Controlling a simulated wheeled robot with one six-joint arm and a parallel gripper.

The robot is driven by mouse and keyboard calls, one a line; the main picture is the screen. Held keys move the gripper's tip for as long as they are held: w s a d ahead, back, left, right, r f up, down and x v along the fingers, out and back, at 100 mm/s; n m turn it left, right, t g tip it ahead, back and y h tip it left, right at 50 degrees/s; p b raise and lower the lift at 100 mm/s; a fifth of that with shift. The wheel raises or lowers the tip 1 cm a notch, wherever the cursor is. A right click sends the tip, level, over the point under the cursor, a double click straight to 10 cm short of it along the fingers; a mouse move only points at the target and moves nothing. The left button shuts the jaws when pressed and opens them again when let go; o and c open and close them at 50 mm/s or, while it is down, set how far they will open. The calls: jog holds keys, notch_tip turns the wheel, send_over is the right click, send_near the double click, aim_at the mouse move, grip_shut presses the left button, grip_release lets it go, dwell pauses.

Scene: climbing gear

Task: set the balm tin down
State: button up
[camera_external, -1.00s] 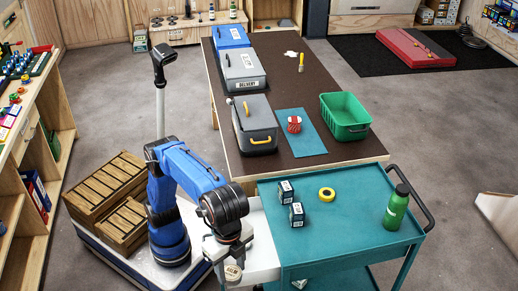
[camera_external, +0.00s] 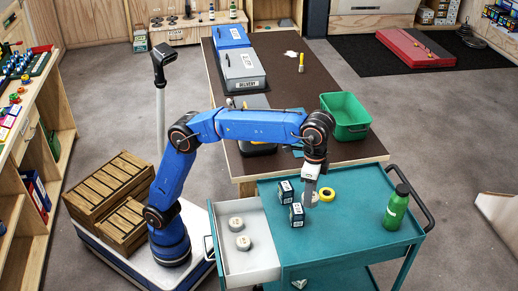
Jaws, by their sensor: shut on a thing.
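My gripper (camera_external: 311,199) is over the teal cart top, just right of the dark boxes and left of the yellow tape roll. It is shut on the balm tin, which is small and hard to make out between the pale fingers. I cannot tell whether the tin touches the cart top. Two pale round tins (camera_external: 236,223) lie in the open white drawer (camera_external: 262,262) at the cart's left side.
The cart top (camera_external: 340,232) also holds two dark boxes (camera_external: 297,215), a yellow tape roll (camera_external: 327,194) and a green bottle (camera_external: 397,207). Its front middle is clear. Behind stands a brown table with a green bin (camera_external: 345,130) and a grey delivery box (camera_external: 243,70).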

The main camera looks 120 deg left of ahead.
jog(key=s+a+n, duration=0.2)
jog(key=s+a, duration=0.1)
jog(key=a, duration=0.9)
notch_tip(320, 180, down, 15)
jog(key=shift+f, duration=0.1)
jog(key=o, duration=0.6)
jog(key=shift+f, duration=0.1)
jog(key=o, duration=0.5)
jog(key=shift+o, duration=0.4)
notch_tip(320, 180, up, 12)
jog(key=shift+r, duration=0.2)
